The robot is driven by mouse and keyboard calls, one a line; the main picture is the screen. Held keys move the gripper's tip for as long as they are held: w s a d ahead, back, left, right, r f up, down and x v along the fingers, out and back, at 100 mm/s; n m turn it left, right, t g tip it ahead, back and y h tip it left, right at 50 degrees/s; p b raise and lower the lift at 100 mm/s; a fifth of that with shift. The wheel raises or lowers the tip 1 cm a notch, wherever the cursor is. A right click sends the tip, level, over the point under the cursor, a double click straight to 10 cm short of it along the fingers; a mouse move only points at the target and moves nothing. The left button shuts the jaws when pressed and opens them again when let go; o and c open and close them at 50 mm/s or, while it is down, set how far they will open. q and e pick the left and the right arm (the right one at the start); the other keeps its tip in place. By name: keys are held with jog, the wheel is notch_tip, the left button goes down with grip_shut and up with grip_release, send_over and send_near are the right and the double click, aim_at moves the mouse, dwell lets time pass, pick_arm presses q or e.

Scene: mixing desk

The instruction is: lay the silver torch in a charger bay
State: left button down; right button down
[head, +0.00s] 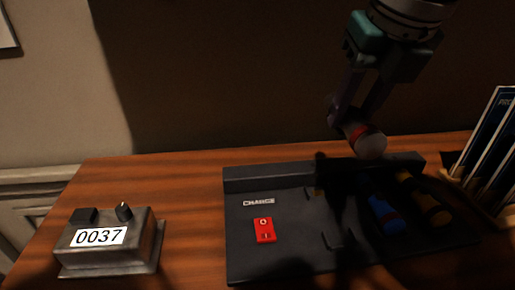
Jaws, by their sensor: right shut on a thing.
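My right gripper (349,114) hangs above the back right of the desk, its fingers shut on the silver torch. The silver torch (370,143) is tilted, with its pale round end toward me and a red band near the fingers. The dark charger tray (290,257) lies below it, with a "CHARGE" label and raised bay dividers. The torch is held apart from the tray, above its back edge. A blue torch (384,214) and a yellow-and-black torch (432,205) lie in bays at the right. Shadow darkens the middle bays. My left gripper is out of view.
A red switch plate (264,230) sits on the tray's left part. A grey metal box (111,245) marked 0037, with knobs, stands at the left. A rack of dark upright folders (487,145) stands at the right edge. Bare wood lies between box and tray.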

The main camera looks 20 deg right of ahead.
notch_tip(320, 180, down, 11)
jog(key=shift+s+f+b, duration=0.15)
jog(key=shift+f+b, duration=0.05)
jog(key=shift+b, duration=0.7)
notch_tip(320, 180, down, 5)
jog(key=shift+f+b, duration=0.1)
jog(key=shift+b, duration=0.5)
jog(key=c, duration=0.5)
grip_release()
